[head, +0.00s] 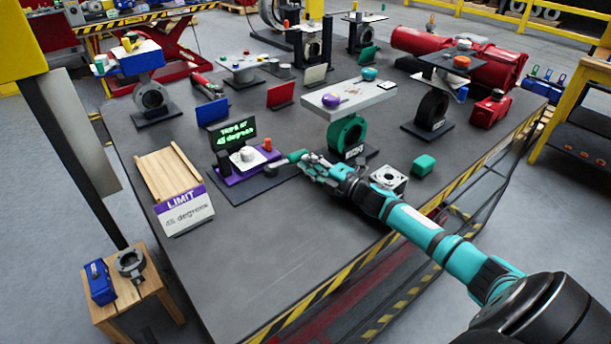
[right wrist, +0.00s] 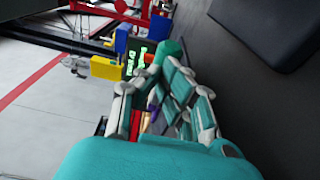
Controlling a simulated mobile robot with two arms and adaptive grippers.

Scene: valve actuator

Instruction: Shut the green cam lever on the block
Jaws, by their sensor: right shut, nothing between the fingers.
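The green cam lever (head: 297,155) seems to be the short green grip beside my right fingertips, with a grey arm running left to a dark round pivot (head: 271,170). The pivot stands on a dark plate beside the purple base (head: 240,170). My right gripper (head: 310,165) is shut and empty at the lever's right end. The right wrist view shows a green rounded grip (right wrist: 172,50) just past the fingertips (right wrist: 160,75). I cannot tell whether they touch. The fingers hide part of the lever. My left gripper is not in view.
A lit screen (head: 233,133) stands behind the purple base. A LIMIT sign (head: 183,210) and wooden tray (head: 167,173) are to the left. A metal block (head: 388,178) and green block (head: 424,164) lie beside my right arm. The front left tabletop is clear.

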